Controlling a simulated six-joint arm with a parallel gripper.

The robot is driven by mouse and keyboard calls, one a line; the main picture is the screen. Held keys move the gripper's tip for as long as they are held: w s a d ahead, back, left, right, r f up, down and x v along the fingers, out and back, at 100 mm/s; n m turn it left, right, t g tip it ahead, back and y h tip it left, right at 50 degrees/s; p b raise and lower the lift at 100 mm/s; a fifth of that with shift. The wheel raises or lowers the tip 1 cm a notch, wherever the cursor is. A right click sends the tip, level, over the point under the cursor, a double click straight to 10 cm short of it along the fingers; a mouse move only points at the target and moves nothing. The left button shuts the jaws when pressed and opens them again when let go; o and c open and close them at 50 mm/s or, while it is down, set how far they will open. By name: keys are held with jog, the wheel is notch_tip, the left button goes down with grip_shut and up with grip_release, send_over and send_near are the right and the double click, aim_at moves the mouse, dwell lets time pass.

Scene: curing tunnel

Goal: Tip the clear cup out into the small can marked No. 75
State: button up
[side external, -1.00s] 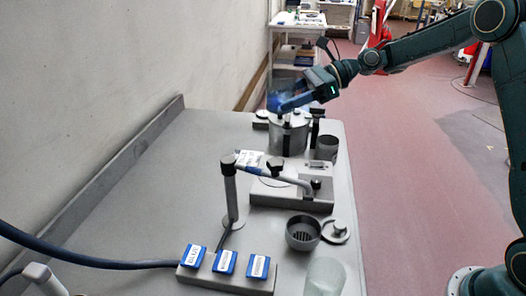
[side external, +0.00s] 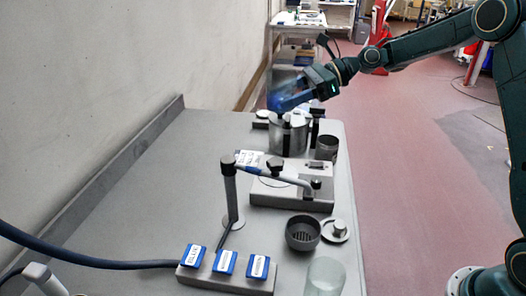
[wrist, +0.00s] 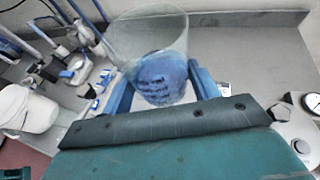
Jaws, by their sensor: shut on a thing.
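My gripper (side external: 287,101) is at the far end of the bench in the side view, above the large silver pot (side external: 288,137). In the wrist view, its blue fingers (wrist: 165,88) are shut on a clear cup (wrist: 150,32). Blue matter, seen through the wall, shows low in the cup. In the side view the cup is faint and blurred, so its tilt is hard to judge. A small grey can (side external: 327,149) stands just right of the pot, and a dark round cup (side external: 303,234) stands nearer the camera. I cannot read a No. 75 mark on either.
Another clear vessel (side external: 325,277) stands at the near right bench edge. A post with a sideways arm (side external: 230,190) and a grey block (side external: 290,196) occupy the middle. A blue-labelled block (side external: 226,277) is in front.

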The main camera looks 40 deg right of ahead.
aim_at(291, 72)
jog(key=shift+r, duration=0.1)
dwell(0.5)
jog(key=shift+r, duration=2.55)
jog(key=s+d+m+t+h, duration=0.3)
jog(key=d+m+h, duration=0.15)
jog(key=d, duration=1.05)
jog(key=s+d+m+t+h, duration=0.4)
jog(key=d+m, duration=0.1)
jog(key=d, duration=1)
notch_tip(291, 72, down, 29)
jog(key=shift+w+a+r, duration=0.15)
jog(key=shift+w+r, duration=0.05)
jog(key=shift+r+n+g, duration=0.1)
jog(key=shift+n+g, duration=0.2)
jog(key=shift+n, duration=0.05)
